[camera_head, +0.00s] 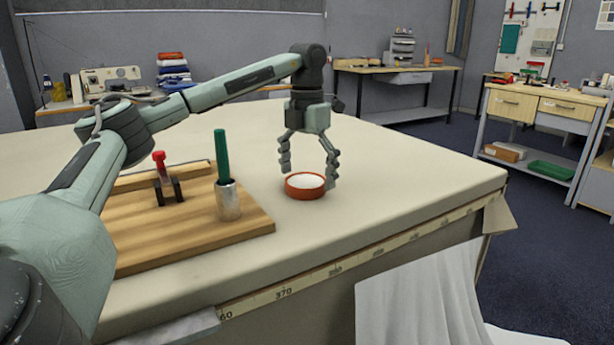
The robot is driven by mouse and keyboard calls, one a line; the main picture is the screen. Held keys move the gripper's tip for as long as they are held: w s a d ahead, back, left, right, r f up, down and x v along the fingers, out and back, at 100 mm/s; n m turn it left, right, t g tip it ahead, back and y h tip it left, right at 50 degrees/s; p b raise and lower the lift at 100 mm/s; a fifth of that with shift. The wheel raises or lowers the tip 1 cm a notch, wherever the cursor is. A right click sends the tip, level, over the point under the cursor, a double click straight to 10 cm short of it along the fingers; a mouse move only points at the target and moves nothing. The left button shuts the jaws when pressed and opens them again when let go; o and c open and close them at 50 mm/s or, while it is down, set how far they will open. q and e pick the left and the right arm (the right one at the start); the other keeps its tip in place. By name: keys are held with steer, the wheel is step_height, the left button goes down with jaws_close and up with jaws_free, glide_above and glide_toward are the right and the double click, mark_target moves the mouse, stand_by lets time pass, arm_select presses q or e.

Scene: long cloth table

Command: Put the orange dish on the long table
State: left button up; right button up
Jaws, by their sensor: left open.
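The orange dish (305,193) is a small round bowl with a pale white inside. It stands upright on the long table (400,188), near the front right part of the cloth top. My left gripper (309,175) points down at the dish and is open. One finger is at the back left of the dish and the other is beside its right rim. I cannot tell whether either finger touches it. My right gripper is not in the view.
A wooden board (190,238) lies left of the dish. On it stand a metal cup (228,203) with a green-handled tool (221,155) and a red-topped tool (159,165) in a black stand. The table's right part is clear. White cloth (420,300) hangs at the front.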

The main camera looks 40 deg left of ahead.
mark_target(307, 181)
arm_select(q)
step_height(307, 181, up, 7)
steer(key=shift+p, duration=0.3)
steer(key=shift+r+p, duration=0.3)
steer(key=shift+r, duration=2.15)
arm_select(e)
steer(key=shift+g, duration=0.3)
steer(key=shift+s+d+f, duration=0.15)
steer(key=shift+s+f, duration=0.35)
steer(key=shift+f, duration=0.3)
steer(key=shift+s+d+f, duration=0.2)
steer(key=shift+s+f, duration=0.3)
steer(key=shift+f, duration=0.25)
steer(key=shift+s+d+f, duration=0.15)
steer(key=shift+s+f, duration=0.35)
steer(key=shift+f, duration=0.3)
arm_select(q)
steer(key=shift+c, duration=0.2)
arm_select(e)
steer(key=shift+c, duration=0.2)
